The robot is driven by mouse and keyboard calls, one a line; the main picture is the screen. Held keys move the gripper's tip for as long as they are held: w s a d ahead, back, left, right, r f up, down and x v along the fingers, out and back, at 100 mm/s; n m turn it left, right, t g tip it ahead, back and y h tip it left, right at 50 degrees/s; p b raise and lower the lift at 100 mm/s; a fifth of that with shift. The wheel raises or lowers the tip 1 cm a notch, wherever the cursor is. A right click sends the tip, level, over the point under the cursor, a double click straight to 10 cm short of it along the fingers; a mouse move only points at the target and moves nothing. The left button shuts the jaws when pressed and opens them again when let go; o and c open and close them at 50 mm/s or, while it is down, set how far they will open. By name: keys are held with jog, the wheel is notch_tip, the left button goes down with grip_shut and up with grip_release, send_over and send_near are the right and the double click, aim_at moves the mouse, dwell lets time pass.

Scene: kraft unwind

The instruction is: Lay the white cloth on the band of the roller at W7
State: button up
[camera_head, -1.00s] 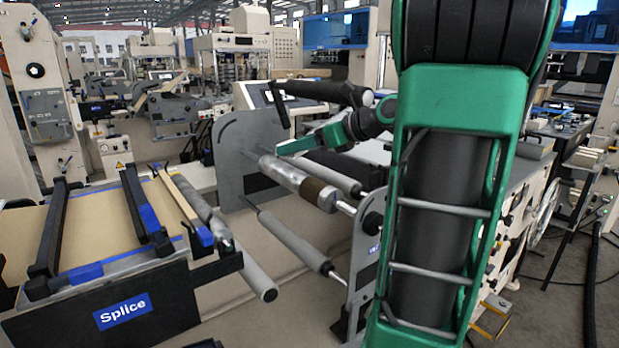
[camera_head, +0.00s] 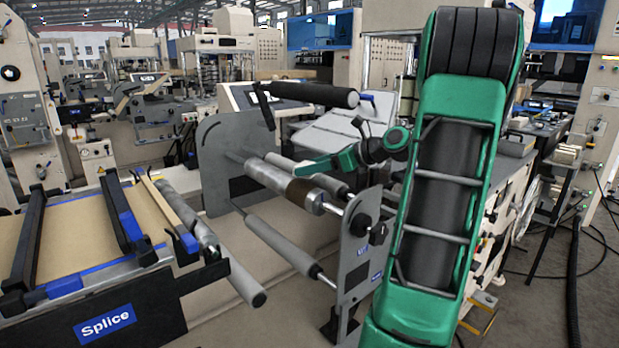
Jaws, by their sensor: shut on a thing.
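The roller (camera_head: 262,178) is a silver cylinder on a shaft between two grey side plates, in the middle of the head view. A brown band (camera_head: 303,191) goes around its right part. A small blue label on the near plate seems to read W7 (camera_head: 363,249). My gripper (camera_head: 303,168) is small in view, just above and beside the band. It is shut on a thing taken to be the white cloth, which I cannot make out. Whether gripper or cloth touches the roller, I cannot tell.
A dark bar (camera_head: 312,94) stands above and behind the roller. A lower grey roller (camera_head: 268,245) runs beneath it. The splice table (camera_head: 108,322) is at left. My green arm covers part of the machine at right.

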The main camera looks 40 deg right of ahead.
jog(key=shift+f, duration=1.3)
jog(key=o, duration=1.1)
jog(key=v, duration=1.2)
jog(key=shift+s+f, duration=0.1)
